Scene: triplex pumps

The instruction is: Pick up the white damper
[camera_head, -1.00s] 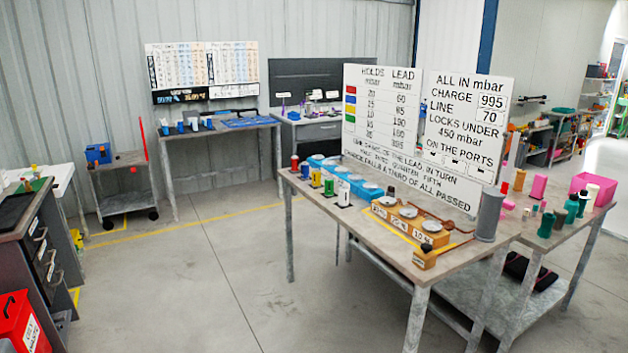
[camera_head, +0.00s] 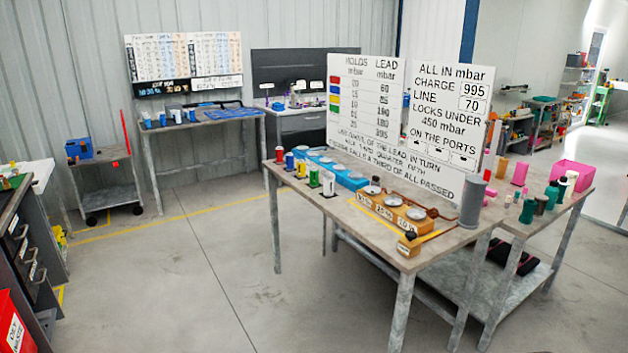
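A small white cylinder (camera_head: 328,184), which looks like the white damper, stands upright at the near left edge of the grey work table (camera_head: 345,222). It is the closest of a short row of coloured cylinders: green (camera_head: 313,177), yellow (camera_head: 301,168) and red (camera_head: 289,161), with a blue one partly hidden among them. Nothing holds it. My gripper is not in view.
A grey cylinder (camera_head: 472,202) stands at the right. Open floor (camera_head: 200,270) lies left of the table. Dark drawers and a red bin (camera_head: 14,325) are at the left.

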